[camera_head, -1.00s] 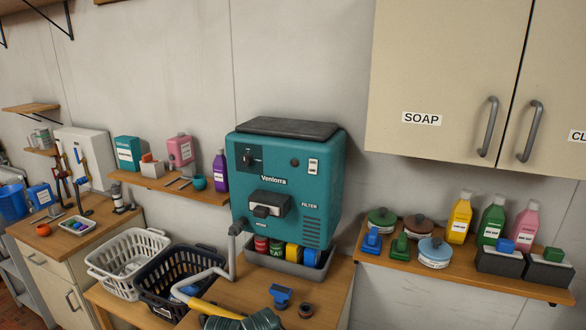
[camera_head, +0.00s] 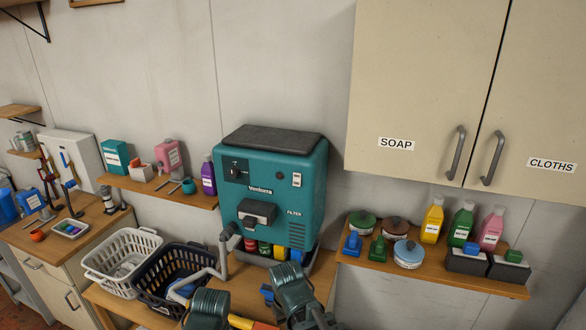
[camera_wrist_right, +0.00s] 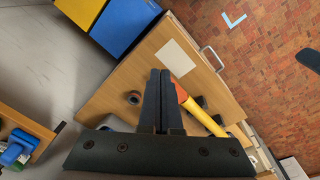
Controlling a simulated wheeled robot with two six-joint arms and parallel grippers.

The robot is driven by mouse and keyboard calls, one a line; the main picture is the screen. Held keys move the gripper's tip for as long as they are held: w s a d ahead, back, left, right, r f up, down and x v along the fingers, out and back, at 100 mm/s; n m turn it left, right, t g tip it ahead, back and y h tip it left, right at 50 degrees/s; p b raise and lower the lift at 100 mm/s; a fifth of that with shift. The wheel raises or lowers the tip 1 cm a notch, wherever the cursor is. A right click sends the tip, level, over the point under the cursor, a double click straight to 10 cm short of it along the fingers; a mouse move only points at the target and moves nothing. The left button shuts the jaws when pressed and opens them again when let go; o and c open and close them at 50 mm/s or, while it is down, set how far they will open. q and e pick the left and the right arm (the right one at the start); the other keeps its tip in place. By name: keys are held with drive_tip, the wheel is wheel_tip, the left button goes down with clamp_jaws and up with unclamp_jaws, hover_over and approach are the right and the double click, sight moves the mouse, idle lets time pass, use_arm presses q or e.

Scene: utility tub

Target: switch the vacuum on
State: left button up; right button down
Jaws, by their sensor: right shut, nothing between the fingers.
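The vacuum (camera_head: 270,160) is a teal box labelled Venlorra with a dark top, standing against the wall in the head view. Its front has a dark knob (camera_head: 235,168) at upper left, a small white rocker switch (camera_head: 296,180) at upper right and a black handle-like part (camera_head: 257,212) below. I cannot read the switch's position. My right gripper (camera_wrist_right: 160,76) is shut and empty in the right wrist view, above the wooden top. In the head view its arm is in front of and below the vacuum. A dark green part of mine is at the bottom; the left fingers cannot be made out.
A grey pipe (camera_head: 224,250) stands at the vacuum's left side. White (camera_head: 125,252) and black (camera_head: 172,275) baskets are to its left. A right shelf (camera_head: 430,265) holds bottles and lidded pots under the cabinet (camera_head: 440,90). A yellow tube (camera_wrist_right: 205,118) lies near my right fingers.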

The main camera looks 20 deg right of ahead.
sight(296, 185)
drive_tip(key=w+d+r+n+t+h+p, duration=0.2)
drive_tip(key=w+d+r+t+h+p, duration=0.3)
drive_tip(key=w+d+r, duration=0.45)
use_arm(q)
wheel_tip(296, 185, up, 6)
drive_tip(key=shift+f+b, duration=0.15)
drive_tip(key=shift+b, duration=0.25)
use_arm(e)
drive_tip(key=w+a+r+n+t+h, duration=0.1)
drive_tip(key=w+a+r+n+t, duration=0.3)
drive_tip(key=r, duration=0.3)
drive_tip(key=w+a+r+n+t+h, duration=0.2)
drive_tip(key=w+a+r+n+t, duration=0.1)
drive_tip(key=w+r, duration=0.3)
wheel_tip(296, 185, up, 2)
drive_tip(key=shift+a+r+n+t, duration=0.25)
drive_tip(key=shift+a+n+t, duration=0.15)
drive_tip(key=shift+a+t, duration=0.35)
drive_tip(key=shift+a, duration=0.1)
use_arm(q)
drive_tip(key=shift+f+b, duration=0.85)
use_arm(e)
drive_tip(key=x, duration=1.4)
drive_tip(key=shift+s+d, duration=0.15)
drive_tip(key=shift+d, duration=0.1)
